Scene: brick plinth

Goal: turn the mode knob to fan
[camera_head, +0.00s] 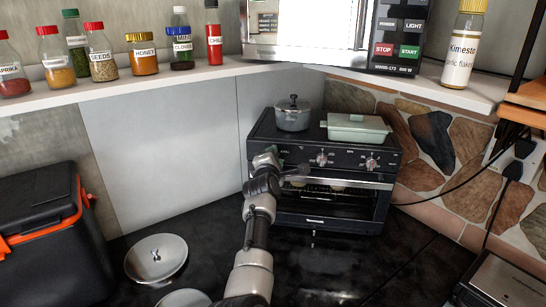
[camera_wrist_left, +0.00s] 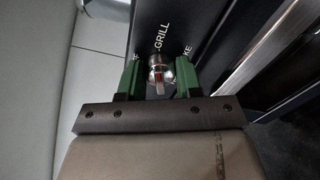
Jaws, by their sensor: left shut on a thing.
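A black toaster oven (camera_head: 316,219) stands on the dark counter with a row of knobs on its upper front panel. My left gripper (camera_head: 280,162) is at the left end of this panel and covers the leftmost knob in the head view. In the left wrist view, the green fingers of my left gripper (camera_wrist_left: 158,76) are on both sides of a chrome knob (camera_wrist_left: 157,61) with a red mark, shut on it. "GRILL" is printed beside this knob, and other labels are partly hidden by the fingers. A middle knob (camera_head: 322,159) and a right knob (camera_head: 371,164) are free. My right gripper is not in view.
A grey pot (camera_head: 292,117) and a pale green lidded dish (camera_head: 356,129) stand on the oven. A shelf (camera_head: 190,76) with several spice jars and a microwave (camera_head: 330,35) is above. A black cooler (camera_head: 45,235) is left; metal lids (camera_head: 156,258) lie on the counter.

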